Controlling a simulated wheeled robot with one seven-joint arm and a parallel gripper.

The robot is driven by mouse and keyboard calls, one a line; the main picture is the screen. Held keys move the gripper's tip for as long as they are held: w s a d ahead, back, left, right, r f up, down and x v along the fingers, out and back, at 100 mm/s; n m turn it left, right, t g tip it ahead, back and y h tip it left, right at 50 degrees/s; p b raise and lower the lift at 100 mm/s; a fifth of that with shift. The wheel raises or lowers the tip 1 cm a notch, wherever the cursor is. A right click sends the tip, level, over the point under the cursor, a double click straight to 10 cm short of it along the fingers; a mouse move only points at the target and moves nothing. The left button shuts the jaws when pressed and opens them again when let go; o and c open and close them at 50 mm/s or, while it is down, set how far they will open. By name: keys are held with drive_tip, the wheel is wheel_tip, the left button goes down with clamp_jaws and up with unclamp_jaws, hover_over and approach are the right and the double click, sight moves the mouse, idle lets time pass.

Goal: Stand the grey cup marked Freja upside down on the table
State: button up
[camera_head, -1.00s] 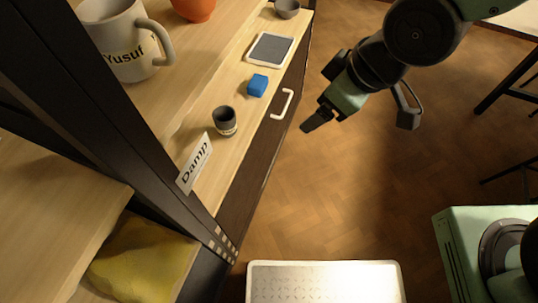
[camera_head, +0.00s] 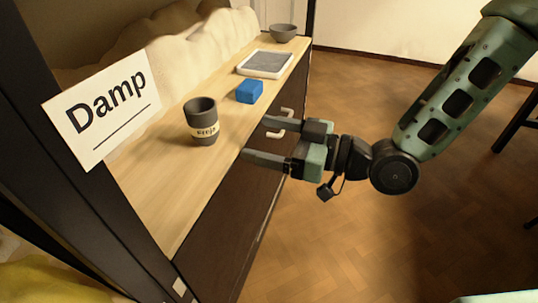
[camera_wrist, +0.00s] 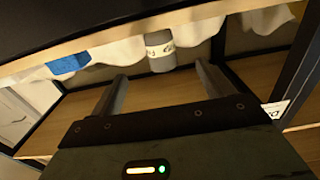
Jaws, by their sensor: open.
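The grey cup (camera_head: 201,110) stands on the light wood top (camera_head: 150,192) of a dark cabinet, its wider dark end up. It appears to be upright with its mouth upward. A pale band around its lower part carries small lettering that is hard to read. My gripper (camera_head: 258,140) is open and empty to the right of the cup, at the cabinet's front edge, fingers pointing at it. They are apart. In the wrist view the cup (camera_wrist: 160,62) shows beyond and between my open fingers (camera_wrist: 162,80).
A blue block (camera_head: 249,92), a grey-topped white tray (camera_head: 265,64) and a grey bowl (camera_head: 283,32) sit behind the cup. A "Damp" sign (camera_head: 103,107) and dark post stand at left. A white handle (camera_head: 284,124) is on the front. Lumpy cream material lines the back.

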sight(215, 115)
drive_tip(key=shift+b+x, duration=0.7)
drive_tip(key=shift+x, duration=5.55)
drive_tip(key=c, duration=1.1)
drive_tip(key=shift+r, duration=0.1)
drive_tip(key=shift+r, duration=0.1)
drive_tip(key=shift+r+p, duration=1.05)
drive_tip(key=shift+r, duration=0.1)
drive_tip(key=shift+p+v, duration=0.85)
drive_tip(key=shift+v, duration=6.2)
